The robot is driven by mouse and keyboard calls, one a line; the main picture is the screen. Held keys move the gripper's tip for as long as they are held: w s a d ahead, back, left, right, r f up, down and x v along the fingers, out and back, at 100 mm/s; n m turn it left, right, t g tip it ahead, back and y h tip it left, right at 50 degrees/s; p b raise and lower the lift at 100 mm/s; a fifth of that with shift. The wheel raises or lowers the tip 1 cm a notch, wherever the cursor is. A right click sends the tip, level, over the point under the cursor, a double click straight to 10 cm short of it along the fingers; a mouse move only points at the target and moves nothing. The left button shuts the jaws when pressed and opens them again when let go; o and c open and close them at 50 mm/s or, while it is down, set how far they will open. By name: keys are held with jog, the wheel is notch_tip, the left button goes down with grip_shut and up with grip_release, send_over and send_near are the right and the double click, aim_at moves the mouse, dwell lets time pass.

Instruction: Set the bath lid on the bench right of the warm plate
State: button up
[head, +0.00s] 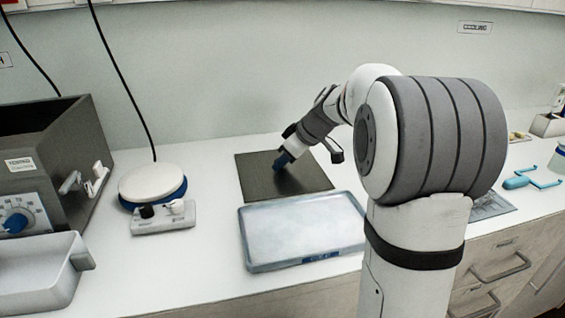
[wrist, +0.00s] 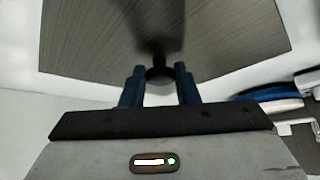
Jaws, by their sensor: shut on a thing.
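The bath lid (head: 255,182) is a flat dark grey square panel. It lies level at the bench, right of the warm plate (head: 152,182), a white round top on a blue base. I cannot tell whether its underside fully touches the bench. My gripper (head: 279,163) reaches down to the lid's middle. In the wrist view, the blue fingers of my gripper (wrist: 160,73) are closed on the lid's black knob, and the brushed lid (wrist: 85,45) fills the upper part. The warm plate's edge (wrist: 270,94) shows at the right there.
A grey bath box (head: 60,140) with a dial stands at the left. A pale blue-rimmed tray (head: 300,232) lies just in front of the lid. A small control box (head: 163,218) sits before the warm plate. White bench is clear between warm plate and lid.

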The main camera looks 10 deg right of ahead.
jog(key=shift+f, duration=0.15)
jog(key=o, duration=0.9)
jog(key=shift+r, duration=0.3)
jog(key=p+v, duration=0.1)
jog(key=v, duration=1.1)
jog(key=shift+f, duration=0.1)
